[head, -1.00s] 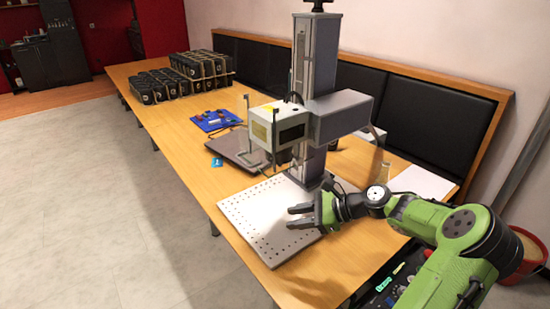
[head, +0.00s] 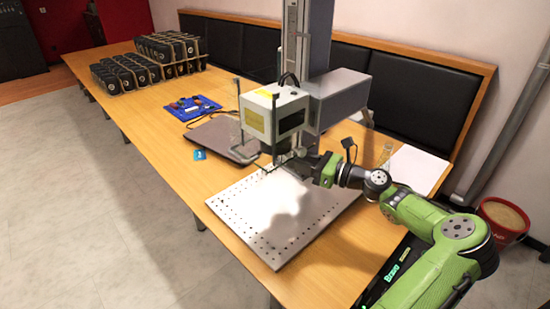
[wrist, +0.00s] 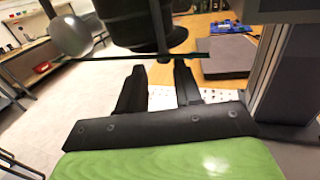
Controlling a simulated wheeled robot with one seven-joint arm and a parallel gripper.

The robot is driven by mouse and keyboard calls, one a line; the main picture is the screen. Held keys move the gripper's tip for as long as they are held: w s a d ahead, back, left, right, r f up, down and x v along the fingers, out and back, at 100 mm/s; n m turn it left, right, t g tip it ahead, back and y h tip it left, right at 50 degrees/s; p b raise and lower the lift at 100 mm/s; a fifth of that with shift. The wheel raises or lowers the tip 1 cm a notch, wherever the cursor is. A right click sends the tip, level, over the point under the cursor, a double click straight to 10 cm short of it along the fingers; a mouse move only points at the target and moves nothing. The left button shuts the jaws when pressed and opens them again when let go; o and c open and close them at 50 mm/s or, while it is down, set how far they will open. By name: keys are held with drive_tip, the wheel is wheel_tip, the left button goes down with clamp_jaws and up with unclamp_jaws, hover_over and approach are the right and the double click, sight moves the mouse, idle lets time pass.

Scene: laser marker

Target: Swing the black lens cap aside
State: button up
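The laser marker's head (head: 272,118) is a pale box on a grey arm and column above the perforated plate. In the wrist view, the black round lens housing (wrist: 140,24) hangs just ahead of and above my gripper (wrist: 160,72). A thin dark bar or edge (wrist: 190,56) crosses below it; I cannot tell whether this is the lens cap seen edge-on. The two fingers are apart with nothing visible between them. In the head view, my gripper (head: 288,163) is under the marker head, its fingertips partly hidden among dark parts there.
The white perforated plate (head: 272,232) lies below my gripper, its top clear. The column (head: 305,45) stands behind the marker head. Metal rods surround the head's underside.

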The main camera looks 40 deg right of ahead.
drive_tip(key=b+x, duration=0.1)
drive_tip(key=x, duration=0.6)
drive_tip(key=shift+w+b, duration=0.25)
drive_tip(key=shift+b, duration=0.15)
clamp_jaws()
